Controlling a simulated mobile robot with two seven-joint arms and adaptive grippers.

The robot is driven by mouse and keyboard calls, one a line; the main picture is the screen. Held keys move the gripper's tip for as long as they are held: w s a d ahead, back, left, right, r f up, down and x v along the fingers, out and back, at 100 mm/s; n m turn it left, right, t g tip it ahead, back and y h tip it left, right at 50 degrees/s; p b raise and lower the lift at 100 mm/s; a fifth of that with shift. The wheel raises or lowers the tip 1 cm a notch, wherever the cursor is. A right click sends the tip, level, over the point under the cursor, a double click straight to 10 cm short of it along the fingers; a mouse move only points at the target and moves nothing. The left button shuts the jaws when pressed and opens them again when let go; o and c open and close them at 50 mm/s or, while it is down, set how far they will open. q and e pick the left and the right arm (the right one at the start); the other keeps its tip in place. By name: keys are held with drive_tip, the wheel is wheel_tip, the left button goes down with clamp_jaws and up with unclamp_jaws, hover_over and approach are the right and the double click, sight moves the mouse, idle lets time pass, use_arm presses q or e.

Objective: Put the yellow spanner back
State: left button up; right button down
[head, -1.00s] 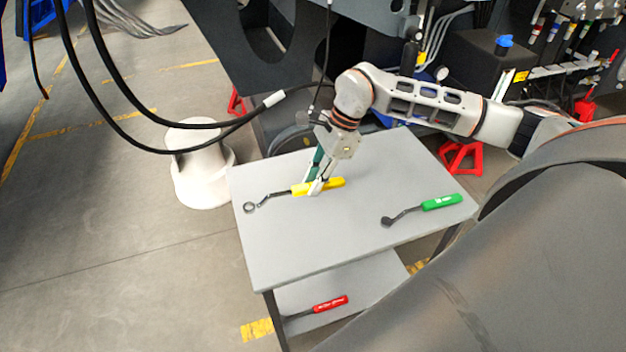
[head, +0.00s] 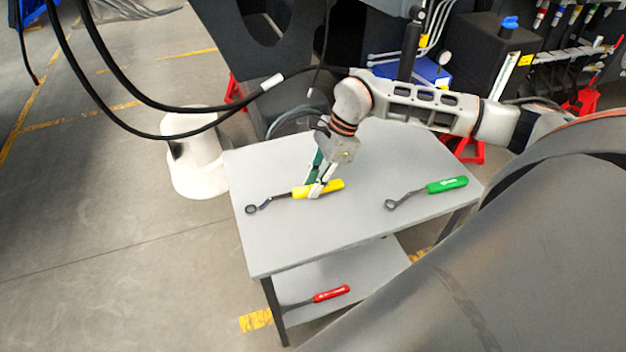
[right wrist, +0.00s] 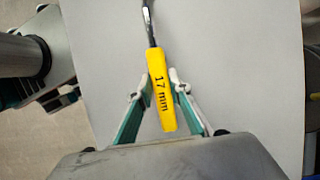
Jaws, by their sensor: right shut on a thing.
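The yellow spanner (head: 331,186) is at the grey trolley top (head: 280,240), its dark ring end pointing left. I cannot tell whether it touches the surface. My right gripper (head: 315,192) is shut on its yellow handle. A green-handled spanner (head: 447,185) lies on the right part of the trolley top. A red-handled tool (head: 331,294) lies on the lower shelf. My left gripper is not in view.
Black hoses (head: 215,120) hang across the upper left. A white bollard-like stand (head: 197,175) is left of the trolley. The trolley top's front middle is bare.

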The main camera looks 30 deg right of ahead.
drive_tip(key=c, duration=1.8)
unclamp_jaws()
drive_tip(key=v, duration=1.2)
drive_tip(key=shift+f, duration=0.1)
